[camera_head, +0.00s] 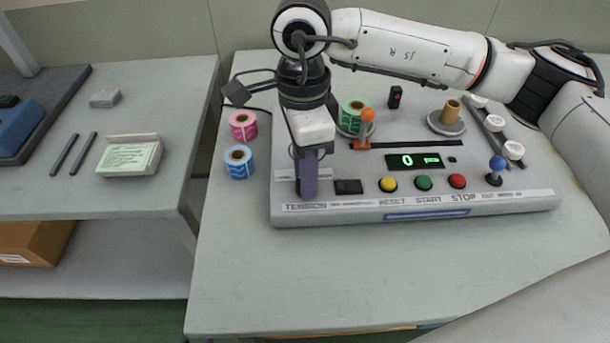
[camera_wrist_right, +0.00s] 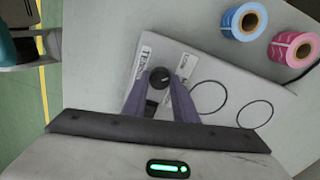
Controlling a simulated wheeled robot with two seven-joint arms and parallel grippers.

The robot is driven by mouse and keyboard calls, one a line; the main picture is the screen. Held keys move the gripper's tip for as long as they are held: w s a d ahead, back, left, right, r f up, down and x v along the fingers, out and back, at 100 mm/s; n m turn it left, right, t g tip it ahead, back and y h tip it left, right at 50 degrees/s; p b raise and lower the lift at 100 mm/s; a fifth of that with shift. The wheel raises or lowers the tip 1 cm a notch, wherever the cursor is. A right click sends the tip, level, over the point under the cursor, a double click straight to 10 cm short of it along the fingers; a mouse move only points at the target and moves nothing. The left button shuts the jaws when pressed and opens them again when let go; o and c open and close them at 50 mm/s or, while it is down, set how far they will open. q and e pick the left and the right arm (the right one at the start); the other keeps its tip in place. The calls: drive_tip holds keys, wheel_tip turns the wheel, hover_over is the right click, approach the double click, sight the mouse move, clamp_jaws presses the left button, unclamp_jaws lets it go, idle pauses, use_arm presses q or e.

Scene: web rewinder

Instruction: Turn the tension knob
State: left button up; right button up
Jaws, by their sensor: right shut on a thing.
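The tension knob (camera_wrist_right: 159,77) is a round black knob on the rewinder panel and shows in the right wrist view between two purple fingers. My right gripper (camera_head: 307,192) points down onto the front left of the panel, just above the TENSION label (camera_head: 305,206). It is shut on the knob, with one finger on each side, as the right wrist view (camera_wrist_right: 161,80) shows. In the head view the gripper hides the knob. My left gripper is not in view.
Right of the gripper are a black switch (camera_head: 348,187), yellow (camera_head: 388,184), green (camera_head: 424,183) and red (camera_head: 457,181) buttons, and a blue-topped lever (camera_head: 497,163). The display (camera_head: 418,160) reads 0. Pink (camera_head: 243,125) and blue (camera_head: 239,161) label rolls stand left. The table front is clear.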

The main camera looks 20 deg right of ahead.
drive_tip(key=shift+r, duration=0.1)
idle(0.3)
drive_tip(key=o, duration=1)
drive_tip(key=shift+o, duration=0.2)
wheel_tip(320, 180, up, 10)
drive_tip(key=shift+w, duration=0.3)
drive_tip(key=shift+r, duration=0.1)
